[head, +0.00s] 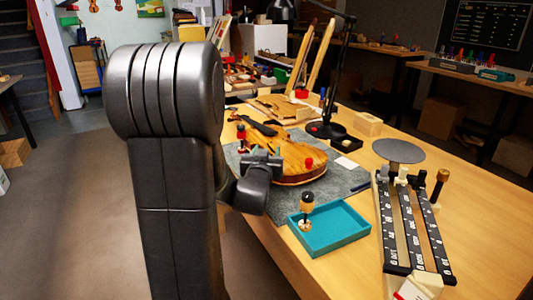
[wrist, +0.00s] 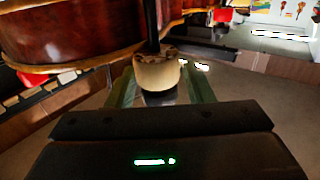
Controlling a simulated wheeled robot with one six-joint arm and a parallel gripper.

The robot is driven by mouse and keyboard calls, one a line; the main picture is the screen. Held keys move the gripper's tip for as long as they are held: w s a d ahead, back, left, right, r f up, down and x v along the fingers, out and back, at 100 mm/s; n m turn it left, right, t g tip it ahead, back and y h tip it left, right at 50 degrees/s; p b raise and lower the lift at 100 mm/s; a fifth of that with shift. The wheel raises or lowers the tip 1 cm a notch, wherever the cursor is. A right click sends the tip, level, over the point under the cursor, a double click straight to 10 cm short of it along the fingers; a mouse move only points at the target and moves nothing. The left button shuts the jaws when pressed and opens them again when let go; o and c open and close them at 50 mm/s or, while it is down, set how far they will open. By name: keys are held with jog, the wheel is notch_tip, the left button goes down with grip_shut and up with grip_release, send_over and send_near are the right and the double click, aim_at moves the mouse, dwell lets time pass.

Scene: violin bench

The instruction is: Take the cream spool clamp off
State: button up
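The cream spool clamp (wrist: 157,72) shows in the wrist view at the violin's edge, with a dark rod rising from its cream lower spool and a dark end below. My gripper (wrist: 159,82) has its two greenish fingers on either side of this spool. Whether they touch it I cannot tell. In the head view my gripper (head: 265,154) is at the near left edge of the violin (head: 292,158), and I cannot make out the clamp there. The violin lies on a grey mat (head: 352,178).
Red clamp parts (head: 241,138) show at the violin. A lamp (head: 326,129) stands behind, and a black-railed fixture (head: 408,228) with a grey disc is at right.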

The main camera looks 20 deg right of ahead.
jog(key=v, duration=1.4)
jog(key=shift+w+d, duration=0.1)
jog(key=x, duration=1.3)
jog(key=shift+w+d, duration=0.15)
jog(key=shift+w, duration=0.2)
jog(key=shift+s+f, duration=0.1)
jog(key=shift+s, duration=0.05)
